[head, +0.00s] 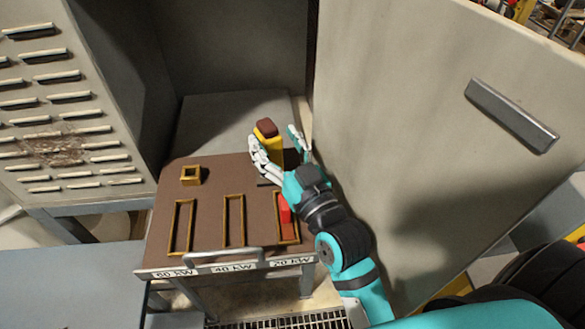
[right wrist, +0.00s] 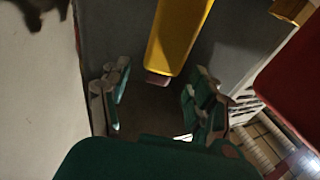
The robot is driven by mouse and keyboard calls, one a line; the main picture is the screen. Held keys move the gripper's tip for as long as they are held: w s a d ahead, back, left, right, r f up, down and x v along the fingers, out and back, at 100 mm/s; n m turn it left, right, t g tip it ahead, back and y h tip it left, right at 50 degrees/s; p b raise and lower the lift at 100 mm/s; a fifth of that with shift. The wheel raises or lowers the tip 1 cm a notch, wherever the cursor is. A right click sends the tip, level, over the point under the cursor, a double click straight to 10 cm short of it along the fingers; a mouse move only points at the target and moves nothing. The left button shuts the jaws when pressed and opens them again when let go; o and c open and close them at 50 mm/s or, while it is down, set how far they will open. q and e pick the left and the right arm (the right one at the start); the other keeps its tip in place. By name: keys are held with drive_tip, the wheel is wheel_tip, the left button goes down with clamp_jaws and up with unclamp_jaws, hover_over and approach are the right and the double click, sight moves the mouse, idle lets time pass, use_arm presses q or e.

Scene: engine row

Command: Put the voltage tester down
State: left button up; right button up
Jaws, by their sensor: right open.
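The voltage tester appears to be the yellow block with a brown-red top (head: 268,138), upright near the back right of the brown board (head: 210,214). Its yellow body also shows in the right wrist view (right wrist: 180,35). My right gripper (head: 280,150) is open, with its fingers on either side of the tester; in the right wrist view the fingers (right wrist: 155,92) stand apart with a gap to it. The tester's lower end is hidden by the gripper in the head view, so I cannot tell what it rests on. My left gripper is not in view.
A small square yellow frame (head: 191,175) sits on the board's back left. Three long frames line the front, above labels 60, 40 and 20 kW; a red block (head: 285,212) is in the right one. A grey door panel (head: 430,150) stands close on the right.

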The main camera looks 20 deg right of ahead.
drive_tip(key=s, duration=0.2)
drive_tip(key=s+f+b, duration=0.1)
drive_tip(key=s, duration=0.1)
drive_tip(key=shift+s+d, duration=0.15)
drive_tip(key=shift+d, duration=0.05)
drive_tip(key=shift+s+d+p, duration=0.15)
drive_tip(key=shift+s+p, duration=0.15)
drive_tip(key=shift+s, duration=0.6)
drive_tip(key=shift+s+d+p, duration=0.1)
drive_tip(key=shift+s+p, duration=0.15)
drive_tip(key=shift+s, duration=0.65)
drive_tip(key=shift+f, duration=0.1)
